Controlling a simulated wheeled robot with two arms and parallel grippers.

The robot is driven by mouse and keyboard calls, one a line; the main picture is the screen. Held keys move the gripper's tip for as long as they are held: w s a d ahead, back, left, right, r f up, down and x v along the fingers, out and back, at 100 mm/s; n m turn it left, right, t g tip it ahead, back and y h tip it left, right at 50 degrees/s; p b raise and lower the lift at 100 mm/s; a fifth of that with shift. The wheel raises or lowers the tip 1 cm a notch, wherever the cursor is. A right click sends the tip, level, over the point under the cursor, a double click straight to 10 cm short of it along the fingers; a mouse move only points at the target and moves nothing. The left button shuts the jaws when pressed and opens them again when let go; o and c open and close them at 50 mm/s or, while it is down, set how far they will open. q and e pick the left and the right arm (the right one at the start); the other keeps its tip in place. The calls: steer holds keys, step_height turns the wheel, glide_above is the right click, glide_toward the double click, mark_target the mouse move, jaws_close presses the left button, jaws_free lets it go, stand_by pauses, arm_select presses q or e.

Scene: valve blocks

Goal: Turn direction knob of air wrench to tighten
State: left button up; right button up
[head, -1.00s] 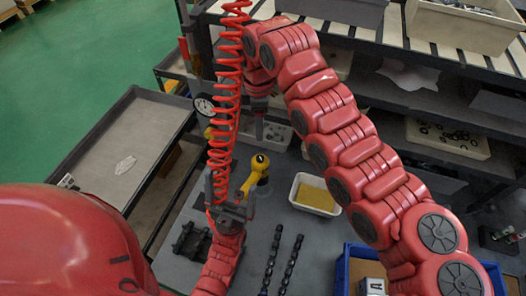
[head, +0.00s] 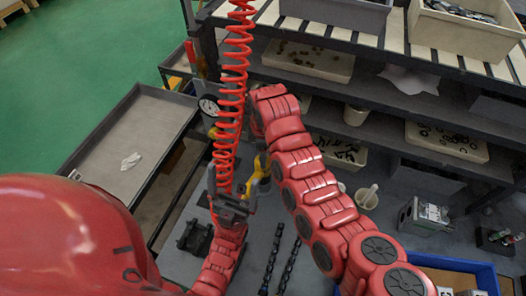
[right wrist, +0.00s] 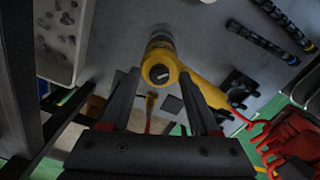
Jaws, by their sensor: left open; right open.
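The yellow air wrench (head: 257,176) shows in the head view between my two arms, partly hidden by my right arm. In the right wrist view, its round yellow back end with a small light-coloured knob (right wrist: 160,73) lies between and beyond the fingertips. My right gripper (right wrist: 160,78) is open, with one finger on each side of that end; contact cannot be told. In the head view, the right gripper is mostly hidden behind its arm and the red coil. My left gripper (head: 232,203) is open beside the wrench's handle, below the red coiled hose (head: 233,85).
Black ribbed rods (head: 270,262) and a black bracket (head: 194,239) lie on the grey table. A blue crate (head: 478,272) stands at the lower right. Shelves with bins (head: 308,62) fill the back. A grey cart (head: 133,140) stands left.

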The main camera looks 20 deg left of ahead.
steer(key=shift+f, duration=0.1)
steer(key=shift+c, duration=0.2)
jaws_close()
